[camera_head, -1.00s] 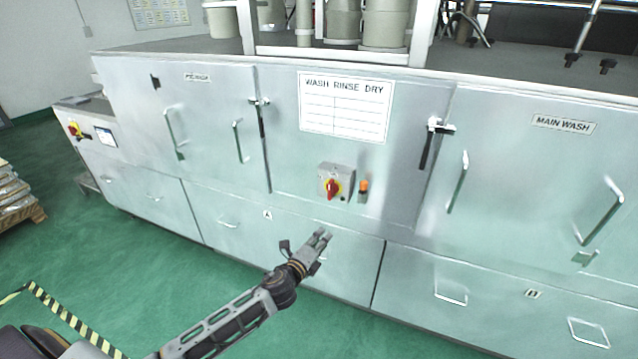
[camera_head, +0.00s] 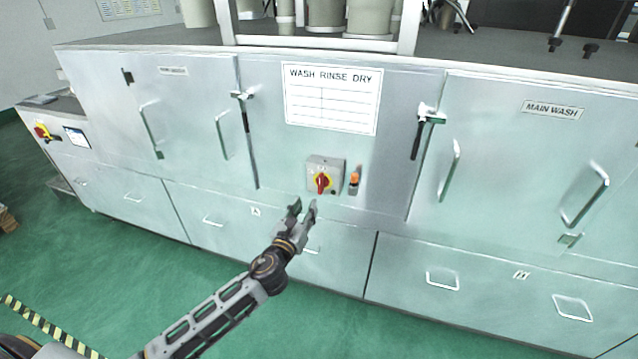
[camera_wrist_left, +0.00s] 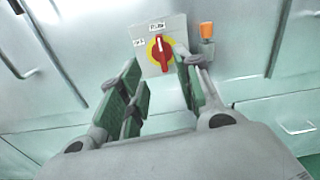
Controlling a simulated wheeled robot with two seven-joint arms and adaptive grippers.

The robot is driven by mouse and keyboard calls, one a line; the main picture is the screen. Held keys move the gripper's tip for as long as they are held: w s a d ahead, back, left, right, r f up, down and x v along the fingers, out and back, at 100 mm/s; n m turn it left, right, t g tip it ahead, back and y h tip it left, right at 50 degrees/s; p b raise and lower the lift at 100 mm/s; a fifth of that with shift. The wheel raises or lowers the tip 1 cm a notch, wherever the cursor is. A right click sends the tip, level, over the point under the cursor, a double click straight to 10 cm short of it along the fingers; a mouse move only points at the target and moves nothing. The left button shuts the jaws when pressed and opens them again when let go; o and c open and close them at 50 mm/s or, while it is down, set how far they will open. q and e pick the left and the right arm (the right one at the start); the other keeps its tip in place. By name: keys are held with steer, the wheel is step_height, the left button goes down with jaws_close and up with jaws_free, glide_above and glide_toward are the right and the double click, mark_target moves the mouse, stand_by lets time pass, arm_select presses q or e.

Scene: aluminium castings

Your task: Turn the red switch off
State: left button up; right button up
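The red switch (camera_head: 322,182) is a red rotary knob on a yellow disc, on a grey box (camera_head: 326,162) fixed to the metal washer front. In the left wrist view the red knob (camera_wrist_left: 160,52) stands upright, with small labels above and to its left. My left gripper (camera_head: 303,204) is just below and left of the switch in the head view, apart from it. In the left wrist view its two fingers (camera_wrist_left: 158,88) are spread, with nothing between them and the knob beyond their tips. My right gripper is not in view.
An orange-topped fitting (camera_head: 354,178) sits right of the switch box; it also shows in the left wrist view (camera_wrist_left: 206,31). Door handles (camera_head: 450,170) and drawer pulls (camera_head: 443,279) stick out from the front. Another red-yellow switch (camera_head: 42,131) is at far left.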

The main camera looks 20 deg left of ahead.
arm_select(q)
steer(key=shift+m, duration=0.5)
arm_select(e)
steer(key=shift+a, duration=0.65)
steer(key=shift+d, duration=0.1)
